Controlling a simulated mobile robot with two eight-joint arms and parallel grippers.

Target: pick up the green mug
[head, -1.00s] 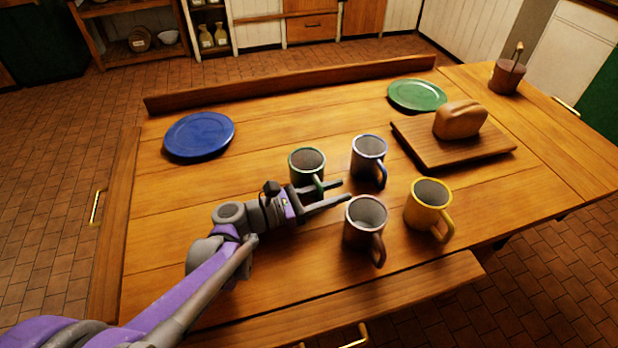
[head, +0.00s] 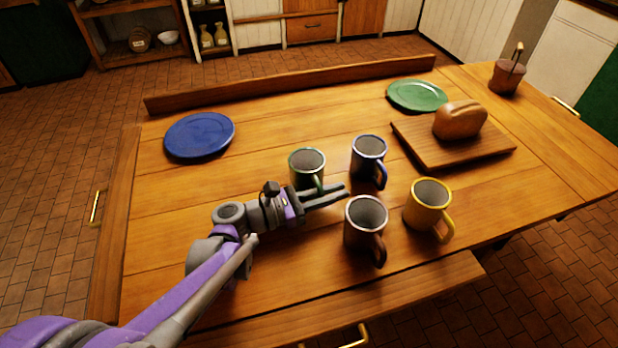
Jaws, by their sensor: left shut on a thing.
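The green mug (head: 306,166) stands upright on the wooden table, left of the blue mug (head: 368,158). Its handle points toward the front, and the gripper hides its lower part. My left gripper (head: 335,193) is at the front of the green mug, with its fingers closed together around the mug's handle (head: 319,182). The fingers point right, toward the gap between the blue mug and the brown mug (head: 365,224). My right gripper is not in view.
The brown mug stands close in front of the fingertips. A yellow mug (head: 428,204) is to the right. A blue plate (head: 199,136), a green plate (head: 416,95) and a board (head: 430,149) with bread (head: 460,120) lie farther out.

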